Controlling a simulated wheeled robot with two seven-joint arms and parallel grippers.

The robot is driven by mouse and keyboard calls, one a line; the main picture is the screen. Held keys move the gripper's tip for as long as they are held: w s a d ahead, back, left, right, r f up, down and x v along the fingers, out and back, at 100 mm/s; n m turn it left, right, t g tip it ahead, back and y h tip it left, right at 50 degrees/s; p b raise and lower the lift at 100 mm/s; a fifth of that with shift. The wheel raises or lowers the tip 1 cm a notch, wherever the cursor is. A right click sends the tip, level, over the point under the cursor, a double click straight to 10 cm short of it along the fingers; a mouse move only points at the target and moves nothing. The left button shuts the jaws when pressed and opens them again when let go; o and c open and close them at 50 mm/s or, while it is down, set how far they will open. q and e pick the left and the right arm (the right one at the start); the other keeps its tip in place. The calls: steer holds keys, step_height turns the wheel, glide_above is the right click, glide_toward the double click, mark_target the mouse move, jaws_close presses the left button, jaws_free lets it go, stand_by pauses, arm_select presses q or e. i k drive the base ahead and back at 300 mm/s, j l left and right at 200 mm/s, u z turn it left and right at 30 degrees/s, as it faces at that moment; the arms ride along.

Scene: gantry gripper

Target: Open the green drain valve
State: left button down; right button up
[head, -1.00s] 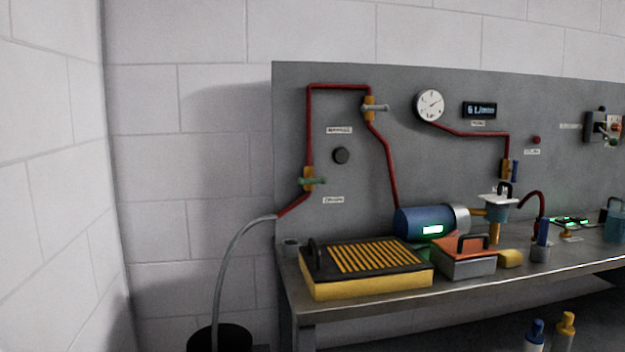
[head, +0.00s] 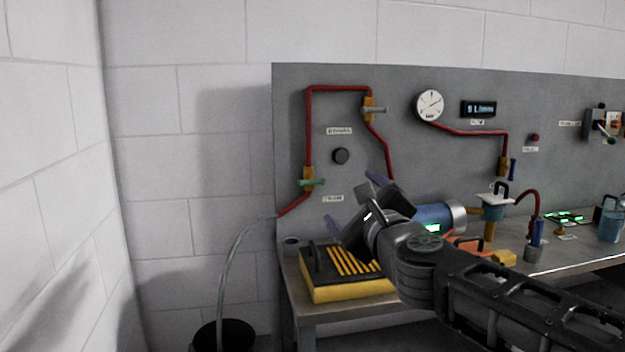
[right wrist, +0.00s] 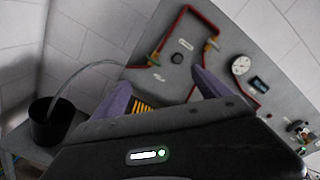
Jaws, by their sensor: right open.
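The green drain valve handle (head: 312,182) lies roughly level across the orange valve body (head: 308,172), on the red pipe at the left of the grey panel. A small label sits below and right of it. My right gripper (head: 354,203) is open and empty, with its purple fingers pointing up and left. In the picture it is right of and below the handle, apart from it. In the right wrist view the open fingers (right wrist: 161,79) show with the drain valve (right wrist: 155,57) beyond them, small and blurred. My left gripper is not in view.
A yellow tray with a black slatted top (head: 345,292) stands on the bench below my right gripper. A clear hose (head: 228,270) runs from the pipe to a black bucket (head: 224,336). Another valve with a grey handle (head: 374,110) is higher up. A dark knob (head: 340,156) is between them.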

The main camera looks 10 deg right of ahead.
mark_target(301, 182)
steer(key=i+j, duration=0.1)
steer(key=i, duration=0.9)
